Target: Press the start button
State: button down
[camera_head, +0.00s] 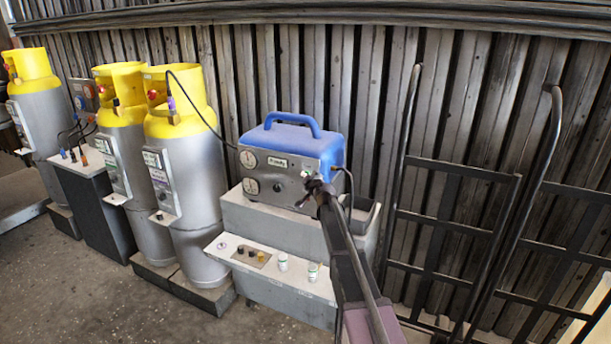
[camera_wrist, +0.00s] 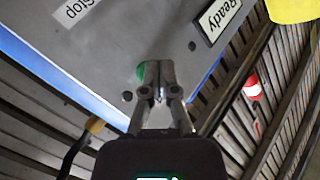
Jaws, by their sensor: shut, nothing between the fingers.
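The blue and grey machine (camera_head: 290,157) stands on a grey stand, with gauges and a "Ready" label (camera_wrist: 219,18) on its front panel. A "Stop" label (camera_wrist: 76,10) also shows in the wrist view. A green button (camera_wrist: 141,73) sits on the panel, partly hidden by my fingertips. My gripper (camera_wrist: 160,95) is shut and empty, its tips at or just in front of the button's right side; I cannot tell whether they touch it. In the head view my gripper (camera_head: 315,187) is at the right part of the panel.
Grey and yellow gas cylinders (camera_head: 190,165) stand left of the machine. A lower shelf (camera_head: 240,253) holds small jars and fittings. A black hand truck (camera_head: 455,225) leans on the corrugated wall at right. A cable (camera_wrist: 75,150) hangs near my gripper.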

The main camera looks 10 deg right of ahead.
jog(key=shift+s, duration=0.1)
dwell(0.3)
jog(key=shift+s+a, duration=0.25)
jog(key=shift+s, duration=0.1)
dwell(0.3)
jog(key=s+a, duration=0.1)
jog(key=s, duration=0.1)
jog(key=s+a, duration=0.2)
jog(key=shift+s+a, duration=0.3)
jog(key=shift+s, duration=0.05)
dwell(0.4)
dwell(0.5)
